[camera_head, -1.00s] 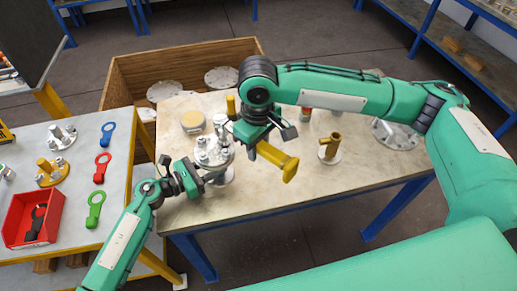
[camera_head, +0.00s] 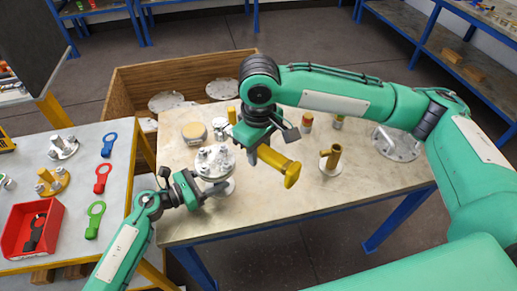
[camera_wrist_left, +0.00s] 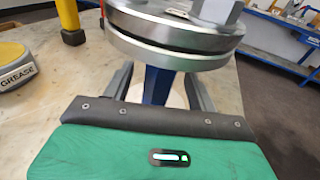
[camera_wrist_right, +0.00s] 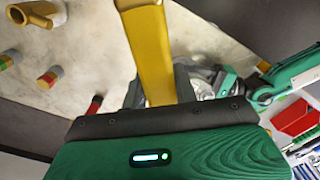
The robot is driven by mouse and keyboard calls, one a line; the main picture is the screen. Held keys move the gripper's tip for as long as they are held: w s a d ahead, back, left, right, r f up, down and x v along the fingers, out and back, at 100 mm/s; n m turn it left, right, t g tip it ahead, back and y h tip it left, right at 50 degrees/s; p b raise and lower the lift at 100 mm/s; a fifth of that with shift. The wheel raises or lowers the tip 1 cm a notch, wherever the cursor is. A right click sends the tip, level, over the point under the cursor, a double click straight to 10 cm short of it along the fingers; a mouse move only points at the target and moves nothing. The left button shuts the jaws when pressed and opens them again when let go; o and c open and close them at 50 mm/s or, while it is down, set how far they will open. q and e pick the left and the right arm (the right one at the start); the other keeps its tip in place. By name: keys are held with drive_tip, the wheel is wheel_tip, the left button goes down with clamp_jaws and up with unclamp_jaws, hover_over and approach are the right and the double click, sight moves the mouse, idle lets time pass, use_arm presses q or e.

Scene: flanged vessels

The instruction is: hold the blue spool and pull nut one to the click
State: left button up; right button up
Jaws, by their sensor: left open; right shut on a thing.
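The flanged vessel's bolted top (camera_head: 214,160) stands near the table's left edge, with several bolts and nuts on it; I cannot tell which is nut one. Its blue spool (camera_wrist_left: 157,86) shows as a blue neck under the metal flange in the left wrist view. My left gripper (camera_head: 208,191) is open below the flange, its fingers (camera_wrist_left: 158,90) on either side of the blue neck. My right gripper (camera_head: 250,150) is shut on a yellow tool (camera_head: 280,162), held above the table beside the vessel. The yellow bar (camera_wrist_right: 150,50) fills the gap between its fingers.
A yellow flanged post (camera_head: 331,158), small coloured containers (camera_head: 307,119), a grease tin (camera_head: 194,132) and a grey flange (camera_head: 397,143) stand on the table. A side table holds a red tray (camera_head: 14,242) and coloured ring tools (camera_head: 95,218). The front right tabletop is clear.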

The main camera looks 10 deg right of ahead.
use_arm(q)
drive_tip(key=v, duration=1.1)
drive_tip(key=shift+a, duration=0.35)
drive_tip(key=shift+r, duration=0.1)
